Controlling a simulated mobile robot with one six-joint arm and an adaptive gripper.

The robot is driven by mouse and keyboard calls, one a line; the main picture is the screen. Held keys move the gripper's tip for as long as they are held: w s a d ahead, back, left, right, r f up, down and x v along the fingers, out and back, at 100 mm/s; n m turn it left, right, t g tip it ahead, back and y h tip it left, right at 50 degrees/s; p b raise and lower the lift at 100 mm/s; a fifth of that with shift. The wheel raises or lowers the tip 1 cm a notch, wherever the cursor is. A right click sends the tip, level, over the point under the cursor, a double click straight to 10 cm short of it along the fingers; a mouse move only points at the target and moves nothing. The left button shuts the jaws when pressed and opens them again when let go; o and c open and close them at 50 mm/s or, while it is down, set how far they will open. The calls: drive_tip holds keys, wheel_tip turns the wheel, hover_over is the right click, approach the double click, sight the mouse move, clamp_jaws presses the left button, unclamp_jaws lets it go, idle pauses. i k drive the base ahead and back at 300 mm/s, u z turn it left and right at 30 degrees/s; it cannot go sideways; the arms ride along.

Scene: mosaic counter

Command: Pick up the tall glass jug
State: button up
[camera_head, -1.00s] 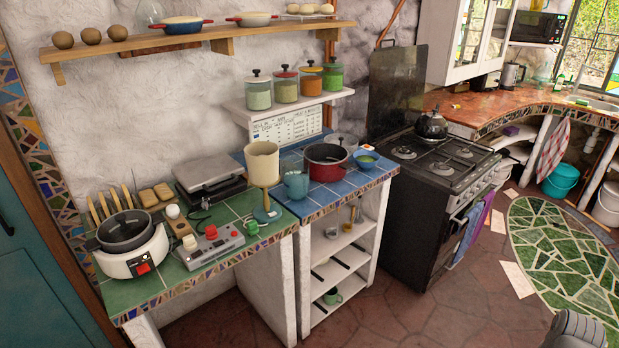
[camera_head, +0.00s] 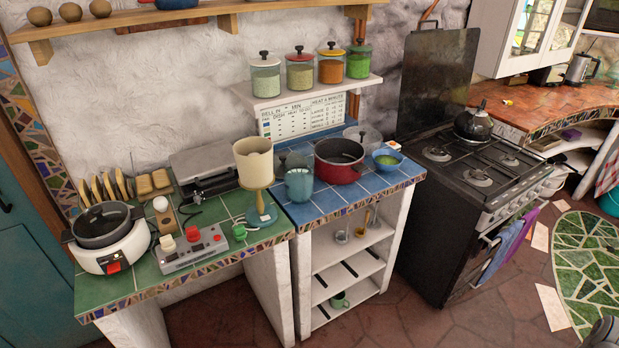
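I cannot make out a tall glass jug for certain now. The clear vessel that stood on the upper wooden shelf (camera_head: 205,16) one second ago is cut off by the top edge. A clear glass vessel (camera_head: 362,137) stands behind the red pot (camera_head: 338,168) on the blue-tiled counter, partly hidden; I cannot tell whether it is a jug. My gripper is not clearly in view; only a grey part shows in the bottom right corner.
A cream-topped stand (camera_head: 254,165), a white cooker (camera_head: 112,254) and a grey device with red knobs (camera_head: 190,247) crowd the green-tiled counter. Lidded jars (camera_head: 299,73) line the small shelf. A black stove (camera_head: 450,190) stands at right.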

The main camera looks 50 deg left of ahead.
sight(299, 168)
drive_tip(key=z, duration=0.05)
drive_tip(key=i, duration=1.25)
drive_tip(key=u, duration=2.6)
